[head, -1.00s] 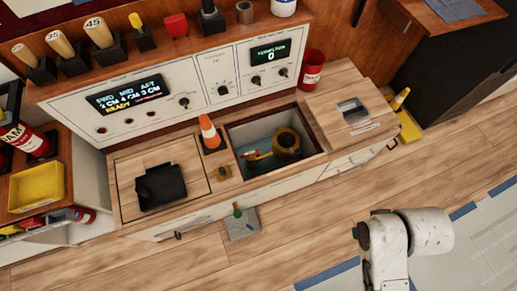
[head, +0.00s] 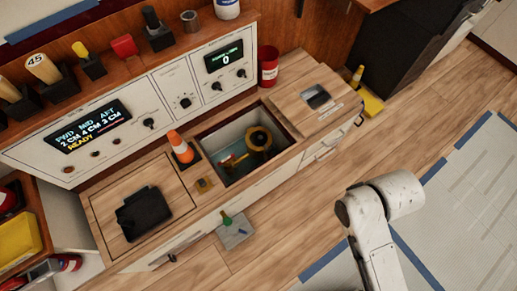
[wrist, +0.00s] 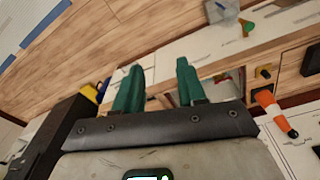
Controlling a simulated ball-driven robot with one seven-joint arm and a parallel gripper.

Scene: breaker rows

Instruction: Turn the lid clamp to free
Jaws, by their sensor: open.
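A small brass-coloured piece on a dark square plate (head: 203,185), which may be the lid clamp, sits between the closed wooden lid (head: 105,215) and the open well (head: 205,168). It also shows at the right of the wrist view, as a yellow knob on a dark square (wrist: 265,72). Which way it is turned is too small to tell. My gripper (wrist: 158,70) has two green fingers, apart and empty, well left of that knob in the wrist view. The head view shows my white arm but not the fingers.
An orange cone (head: 180,147) stands beside the brass piece. The well holds a round brass-and-black device (head: 258,140). A black object (head: 144,212) lies on the closed lid. A red can (head: 268,67) stands behind.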

